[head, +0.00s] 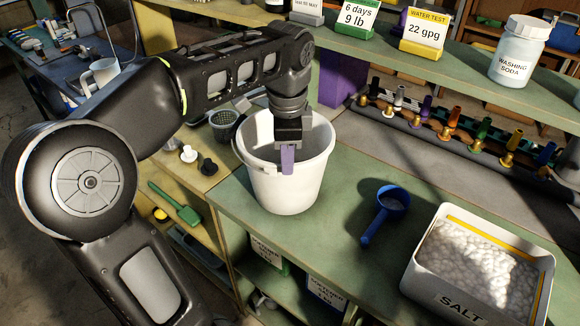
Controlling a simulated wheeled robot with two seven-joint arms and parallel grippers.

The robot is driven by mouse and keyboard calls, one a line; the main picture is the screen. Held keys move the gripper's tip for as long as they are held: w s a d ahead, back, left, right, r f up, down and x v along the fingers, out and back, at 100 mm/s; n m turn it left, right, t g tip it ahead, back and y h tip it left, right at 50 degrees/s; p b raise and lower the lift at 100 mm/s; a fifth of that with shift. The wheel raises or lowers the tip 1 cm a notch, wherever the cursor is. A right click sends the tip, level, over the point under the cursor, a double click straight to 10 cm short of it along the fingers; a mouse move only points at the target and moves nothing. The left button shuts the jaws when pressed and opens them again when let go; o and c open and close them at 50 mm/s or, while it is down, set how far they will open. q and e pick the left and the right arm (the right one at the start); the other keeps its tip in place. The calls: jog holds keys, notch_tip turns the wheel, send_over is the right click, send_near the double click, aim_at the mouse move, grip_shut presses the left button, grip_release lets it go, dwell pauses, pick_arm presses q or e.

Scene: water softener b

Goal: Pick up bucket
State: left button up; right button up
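The white bucket (283,193) stands upright on the green bench top, near its left end. Its rim is wide and its mouth faces up. My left arm reaches over it from the upper left. My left gripper (288,160) points down at the bucket's mouth, with a light purple finger overlapping the opening near the front rim. I cannot tell whether that finger touches the bucket. Only one finger shows clearly, so the gap between the fingers is hidden. My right gripper is not in view.
A blue scoop (386,212) lies right of the bucket, with a white salt tub (408,276) beyond it. A shelf behind holds a washing soda jar (518,50) and signs. Colored valves (445,125) line the back. A dark mesh cup (224,124) stands left of the bucket.

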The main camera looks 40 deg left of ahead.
aim_at(288, 179)
pick_arm(q)
jog(key=shift+a+f, duration=0.15)
jog(key=shift+f, duration=1.1)
jog(key=shift+w+f+p, duration=0.1)
jog(key=shift+f+p, duration=0.3)
jog(key=shift+f, duration=0.1)
jog(key=f, duration=0.2)
jog(key=f+p, duration=0.1)
jog(key=f, duration=0.1)
jog(key=shift+w+a+f, duration=0.1)
jog(key=shift+w+a, duration=0.1)
jog(key=shift+w, duration=0.1)
grip_shut()
dwell(0.6)
